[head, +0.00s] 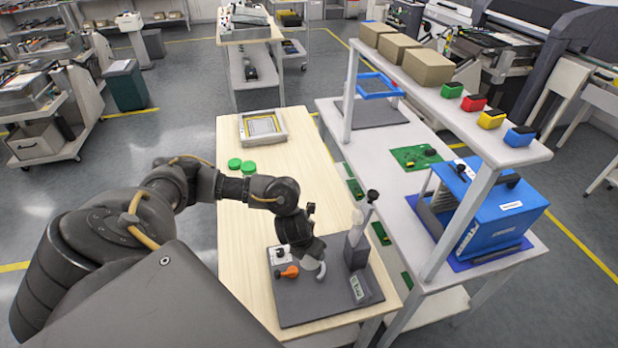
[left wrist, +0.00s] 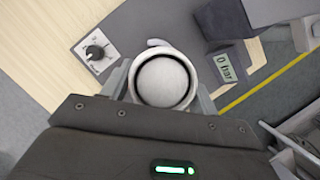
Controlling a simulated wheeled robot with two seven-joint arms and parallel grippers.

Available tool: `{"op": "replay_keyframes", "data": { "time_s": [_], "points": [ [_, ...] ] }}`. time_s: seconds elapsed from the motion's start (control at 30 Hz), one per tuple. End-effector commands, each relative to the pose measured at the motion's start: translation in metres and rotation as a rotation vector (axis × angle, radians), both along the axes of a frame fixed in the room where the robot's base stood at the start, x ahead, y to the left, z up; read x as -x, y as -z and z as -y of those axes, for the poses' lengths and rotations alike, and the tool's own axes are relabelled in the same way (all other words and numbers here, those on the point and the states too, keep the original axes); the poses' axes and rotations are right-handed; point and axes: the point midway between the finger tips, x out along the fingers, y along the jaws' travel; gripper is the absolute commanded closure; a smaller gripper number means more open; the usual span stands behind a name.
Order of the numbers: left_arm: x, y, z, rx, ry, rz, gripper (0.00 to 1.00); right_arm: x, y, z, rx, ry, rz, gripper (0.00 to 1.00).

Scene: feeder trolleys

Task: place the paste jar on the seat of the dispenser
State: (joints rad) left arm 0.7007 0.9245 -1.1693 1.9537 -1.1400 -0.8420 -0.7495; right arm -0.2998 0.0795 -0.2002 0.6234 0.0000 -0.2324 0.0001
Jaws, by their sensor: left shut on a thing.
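The paste jar (left wrist: 163,81) shows in the left wrist view as a pale grey round top with a dark ring. My left gripper (head: 310,262) is shut on it over the dispenser's grey base plate (head: 325,306). The dispenser (head: 356,250) has a dark upright post and a small display (head: 360,288), which reads about 0 bar in the left wrist view (left wrist: 225,66). A pale curved piece shows below my fingers in the head view; I cannot tell whether it is jar or seat. The seat is not clearly visible. My right gripper is not in view.
A knob box (head: 279,256) and an orange part (head: 289,271) are on the plate, left of my gripper. Green-lidded jars (head: 235,164) and a framed tray (head: 263,127) stand farther back on the wooden table (head: 285,170). A white shelved bench (head: 440,250) borders the right side.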

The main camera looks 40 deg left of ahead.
Motion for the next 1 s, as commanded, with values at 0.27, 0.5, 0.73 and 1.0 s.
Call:
{"op": "replay_keyframes", "data": {
  "time_s": [0.27,0.5,0.73,1.0],
  "points": [
    [-0.002,-0.002,-0.003,-0.022,0.048,0.048,0.77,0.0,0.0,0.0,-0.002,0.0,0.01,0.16],
    [-0.001,0.006,-0.003,-0.02,0.047,0.047,0.77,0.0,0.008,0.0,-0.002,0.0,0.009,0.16],
    [-0.001,0.028,-0.003,-0.02,0.047,0.046,0.77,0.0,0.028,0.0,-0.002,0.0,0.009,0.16],
    [-0.001,0.058,-0.003,-0.021,0.047,0.045,0.77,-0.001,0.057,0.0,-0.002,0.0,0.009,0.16]
  ]
}}
